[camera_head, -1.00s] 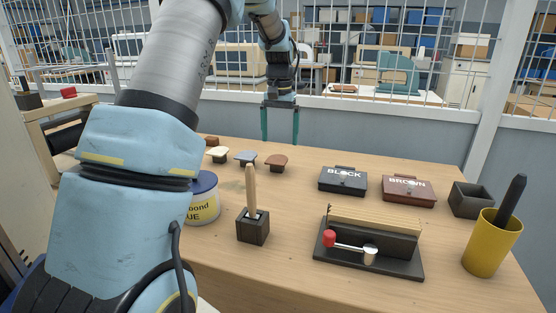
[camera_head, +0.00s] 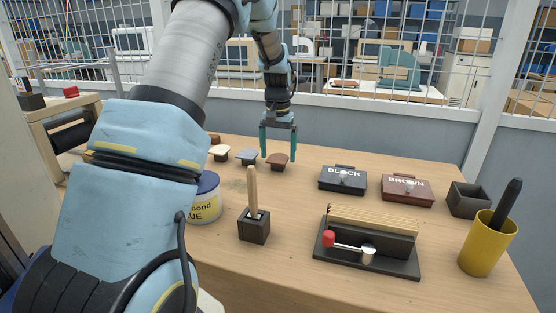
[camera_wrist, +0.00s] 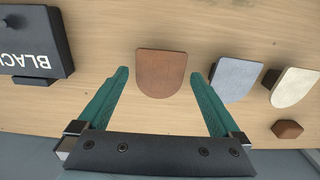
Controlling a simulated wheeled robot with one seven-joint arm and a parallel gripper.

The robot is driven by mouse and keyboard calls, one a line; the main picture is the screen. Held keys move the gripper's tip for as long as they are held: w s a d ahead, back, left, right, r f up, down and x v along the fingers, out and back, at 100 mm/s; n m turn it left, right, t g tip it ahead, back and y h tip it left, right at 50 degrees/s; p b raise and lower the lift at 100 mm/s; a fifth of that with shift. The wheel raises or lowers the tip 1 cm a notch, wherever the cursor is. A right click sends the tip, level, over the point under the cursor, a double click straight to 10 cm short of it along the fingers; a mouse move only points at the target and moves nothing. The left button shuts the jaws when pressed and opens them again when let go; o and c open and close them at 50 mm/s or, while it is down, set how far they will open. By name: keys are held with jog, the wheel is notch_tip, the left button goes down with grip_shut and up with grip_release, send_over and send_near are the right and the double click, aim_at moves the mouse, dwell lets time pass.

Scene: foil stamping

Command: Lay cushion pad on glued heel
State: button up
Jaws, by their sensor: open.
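Three heel-shaped pieces stand in a row on the wooden table: a brown one (camera_head: 277,161), a grey one (camera_head: 246,157) and a cream one (camera_head: 220,153). They also show in the wrist view as brown (camera_wrist: 161,73), grey (camera_wrist: 237,78) and cream (camera_wrist: 294,87). I cannot tell which is the cushion pad or the glued heel. My gripper (camera_head: 279,157) is open and points down at the brown piece. In the wrist view its teal fingers (camera_wrist: 160,76) lie either side of the brown piece, apart from it, with nothing held.
A small brown block (camera_wrist: 287,129) lies near the cream piece. A mesh fence runs behind.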

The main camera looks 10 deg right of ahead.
jog(key=shift+f, duration=0.2)
jog(key=shift+c, duration=0.4)
jog(key=c, duration=1.1)
